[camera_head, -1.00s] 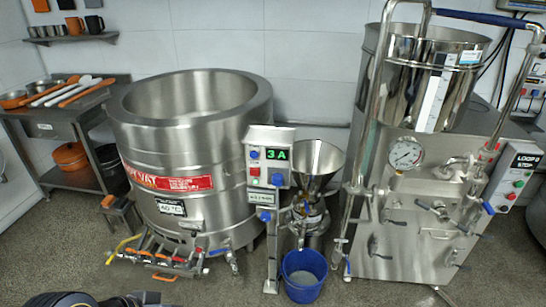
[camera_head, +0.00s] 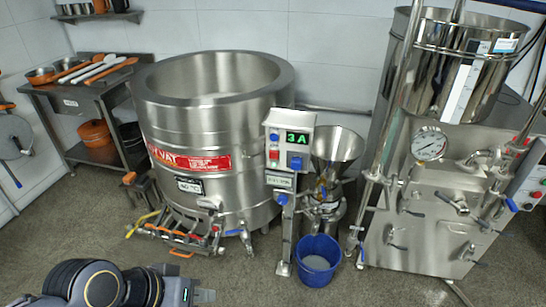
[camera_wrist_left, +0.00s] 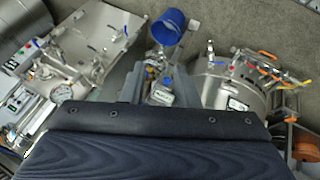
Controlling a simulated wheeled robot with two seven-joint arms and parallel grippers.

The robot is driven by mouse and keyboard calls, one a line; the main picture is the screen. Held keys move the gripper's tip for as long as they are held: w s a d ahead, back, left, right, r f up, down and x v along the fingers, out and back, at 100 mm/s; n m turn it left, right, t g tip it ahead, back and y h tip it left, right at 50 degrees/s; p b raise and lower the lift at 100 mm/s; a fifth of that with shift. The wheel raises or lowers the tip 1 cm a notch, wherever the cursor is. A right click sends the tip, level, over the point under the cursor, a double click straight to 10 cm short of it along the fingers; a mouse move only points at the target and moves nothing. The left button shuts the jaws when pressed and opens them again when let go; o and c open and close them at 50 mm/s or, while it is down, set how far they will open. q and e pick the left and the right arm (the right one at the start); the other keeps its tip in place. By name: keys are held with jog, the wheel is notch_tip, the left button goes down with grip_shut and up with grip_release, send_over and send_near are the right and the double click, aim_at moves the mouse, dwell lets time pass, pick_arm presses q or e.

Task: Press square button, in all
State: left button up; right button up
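The colloid mill's control box (camera_head: 290,145) stands on a post in the middle of the head view. It has a green "3A" display, a blue button and a red button (camera_head: 274,154) on the left, and a blue square-looking button (camera_head: 296,163) under the display. My left gripper (camera_head: 206,296) is at the bottom of the head view, low and in front of the mill, pointing right and well apart from the box. In the left wrist view a dark part of my arm covers the lower half. My right gripper is not seen.
A steel vat (camera_head: 215,130) with pipes and valves stands left of the box. A steel funnel (camera_head: 337,150) and a blue bucket (camera_head: 316,262) stand beside the post. A steel machine with a gauge (camera_head: 430,144) is at right. The floor in front is clear.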

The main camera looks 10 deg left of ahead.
pick_arm(q)
grip_shut()
dwell(1.4)
